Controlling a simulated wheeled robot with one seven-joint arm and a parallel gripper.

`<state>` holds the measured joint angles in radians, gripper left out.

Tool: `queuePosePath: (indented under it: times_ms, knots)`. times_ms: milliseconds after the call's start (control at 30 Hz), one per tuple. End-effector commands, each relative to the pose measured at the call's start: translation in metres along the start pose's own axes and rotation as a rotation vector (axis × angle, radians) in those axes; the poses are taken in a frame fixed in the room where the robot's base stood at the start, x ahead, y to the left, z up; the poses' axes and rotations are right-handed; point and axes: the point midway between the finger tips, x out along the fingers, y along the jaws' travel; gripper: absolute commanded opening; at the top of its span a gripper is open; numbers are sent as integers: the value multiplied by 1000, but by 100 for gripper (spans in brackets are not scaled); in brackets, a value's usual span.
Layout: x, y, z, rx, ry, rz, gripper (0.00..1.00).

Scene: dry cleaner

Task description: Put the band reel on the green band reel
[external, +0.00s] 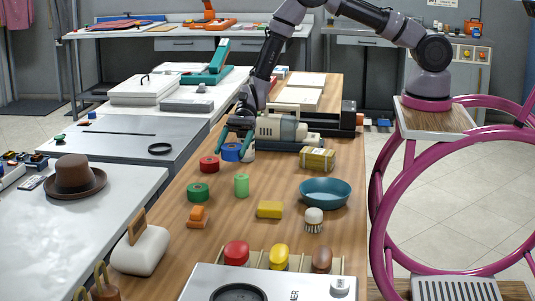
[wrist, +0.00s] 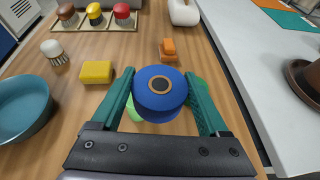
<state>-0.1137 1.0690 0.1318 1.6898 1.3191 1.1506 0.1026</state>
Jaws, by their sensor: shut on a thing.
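A blue band reel (wrist: 160,88) is clamped between the two teal fingers of my gripper (wrist: 160,96). In the external view, my gripper (external: 234,150) points down with the blue reel (external: 232,153) between its fingertips. It appears to be above the wooden table, but the height is hard to tell. The green band reel (external: 198,192) lies flat on the table, nearer the camera than my gripper and a little to the left. In the wrist view it is mostly hidden behind the right finger. A red band reel (external: 209,164) lies between them, slightly left.
A green cylinder (external: 242,185) stands right of the green reel. A yellow block (external: 270,209), teal bowl (external: 325,194), brush (external: 313,220) and orange stapler-like thing (external: 198,216) are on the table (external: 175,240). A beige machine (external: 280,128) stands close right of my gripper.

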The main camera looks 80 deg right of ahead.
Motion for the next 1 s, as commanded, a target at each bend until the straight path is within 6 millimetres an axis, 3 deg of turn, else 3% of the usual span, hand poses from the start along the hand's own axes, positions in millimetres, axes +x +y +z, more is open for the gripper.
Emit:
queuePosePath:
  times_ms: [100, 200, 367, 633, 1000]
  knots:
    - [28, -38, 25, 0, -5, -16, 21]
    - [44, -60, 42, 7, -9, -29, 21]
    - [58, -77, 56, 16, -15, -41, 21]
    - [78, -80, 17, 22, -16, -43, 21]
    - [93, -80, -19, 20, -15, -44, 21]
